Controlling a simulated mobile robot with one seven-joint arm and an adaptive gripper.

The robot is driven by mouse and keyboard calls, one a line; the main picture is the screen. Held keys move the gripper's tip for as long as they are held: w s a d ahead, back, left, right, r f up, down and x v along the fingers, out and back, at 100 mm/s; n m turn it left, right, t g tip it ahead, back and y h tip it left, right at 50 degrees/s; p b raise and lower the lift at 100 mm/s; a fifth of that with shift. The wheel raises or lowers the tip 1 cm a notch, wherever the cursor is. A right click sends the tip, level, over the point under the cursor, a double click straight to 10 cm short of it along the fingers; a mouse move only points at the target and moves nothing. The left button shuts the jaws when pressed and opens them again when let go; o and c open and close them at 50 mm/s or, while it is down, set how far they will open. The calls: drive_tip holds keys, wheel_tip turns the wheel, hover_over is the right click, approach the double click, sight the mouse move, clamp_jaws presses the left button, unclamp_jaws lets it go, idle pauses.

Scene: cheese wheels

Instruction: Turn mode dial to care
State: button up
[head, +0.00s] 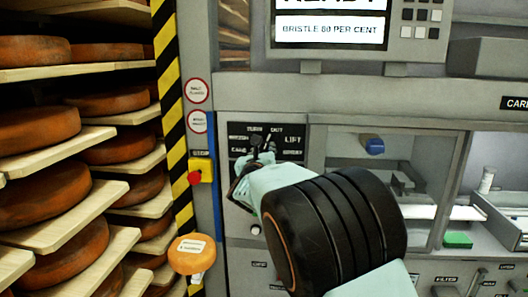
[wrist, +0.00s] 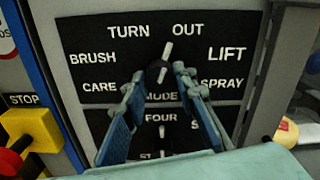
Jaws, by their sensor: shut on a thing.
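The mode dial (wrist: 157,71) is a small black knob with a white pointer bar, on a black panel (wrist: 85,50) with white lettering. Its bar points up and slightly right, between TURN and OUT. CARE is at the lower left of the dial, BRUSH above it, LIFT and SPRAY at the right, MODE below. My gripper (wrist: 158,76) has its two blue-green fingers on either side of the knob, shut on it. In the head view my gripper (head: 258,157) reaches the panel, and my wrist covers the panel's lower part.
A red stop button (head: 195,179) on a yellow box sits left of the panel, close to my gripper. Shelves of cheese wheels (head: 55,195) fill the left. A screen (head: 330,28) above reads BRISTLE 80 PER CENT. A second dial panel lies below, partly hidden by my fingers.

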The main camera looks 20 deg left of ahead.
drive_tip(key=n+b, duration=0.2)
drive_tip(key=n, duration=0.1)
drive_tip(key=shift+f, duration=0.1)
drive_tip(key=n+b, duration=0.1)
drive_tip(key=n, duration=0.5)
drive_tip(key=shift+r+n, duration=0.2)
drive_tip(key=shift+n, duration=0.2)
drive_tip(key=n, duration=0.3)
drive_tip(key=shift+n, duration=0.3)
drive_tip(key=n+p, duration=0.1)
drive_tip(key=n, duration=0.2)
drive_tip(key=shift+n, duration=0.3)
drive_tip(key=n+p, duration=0.1)
drive_tip(key=n, duration=0.2)
drive_tip(key=shift+r+n, duration=0.1)
drive_tip(key=shift+n, duration=0.3)
drive_tip(key=n+p, duration=0.2)
drive_tip(key=n, duration=0.3)
drive_tip(key=shift+n+p, duration=0.3)
drive_tip(key=shift+p, duration=0.1)
